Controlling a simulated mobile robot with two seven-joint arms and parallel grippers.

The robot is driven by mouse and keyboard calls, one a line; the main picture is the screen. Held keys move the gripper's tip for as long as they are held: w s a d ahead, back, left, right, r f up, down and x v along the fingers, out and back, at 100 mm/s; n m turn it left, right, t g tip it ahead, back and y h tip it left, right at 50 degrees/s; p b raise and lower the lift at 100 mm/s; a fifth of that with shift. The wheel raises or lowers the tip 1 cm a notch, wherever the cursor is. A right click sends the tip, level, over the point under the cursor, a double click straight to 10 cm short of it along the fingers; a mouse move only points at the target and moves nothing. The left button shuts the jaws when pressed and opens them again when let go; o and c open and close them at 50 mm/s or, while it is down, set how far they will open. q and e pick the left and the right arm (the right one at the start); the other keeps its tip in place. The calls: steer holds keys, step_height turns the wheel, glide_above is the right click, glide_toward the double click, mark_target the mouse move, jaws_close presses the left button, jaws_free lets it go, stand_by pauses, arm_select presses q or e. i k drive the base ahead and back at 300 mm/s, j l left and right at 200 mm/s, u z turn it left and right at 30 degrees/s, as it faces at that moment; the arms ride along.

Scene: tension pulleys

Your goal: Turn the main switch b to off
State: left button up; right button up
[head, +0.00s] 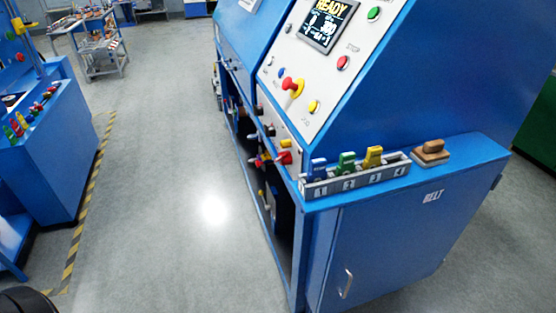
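On the near blue machine, a red handle (284,158) sits on the lower white panel, close to the left end of the numbered rack. Higher on the sloped panel is a red knob on a yellow base (291,87). I cannot read a label that marks either as main switch b, and I cannot tell a switch position. Neither of my grippers shows in the head view.
A grey rack (356,180) numbered 1 to 4 holds blue, green and yellow tags on the machine's ledge. A brown block (430,152) lies beside it. A blue cabinet (45,150) stands at left. The grey floor (160,170) between is clear.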

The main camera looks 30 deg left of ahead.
mark_target(285, 157)
steer(key=i+j+z, duration=0.25)
steer(key=j+z, duration=0.15)
steer(key=j, duration=1.55)
steer(key=j+z, duration=0.45)
steer(key=j, duration=1.55)
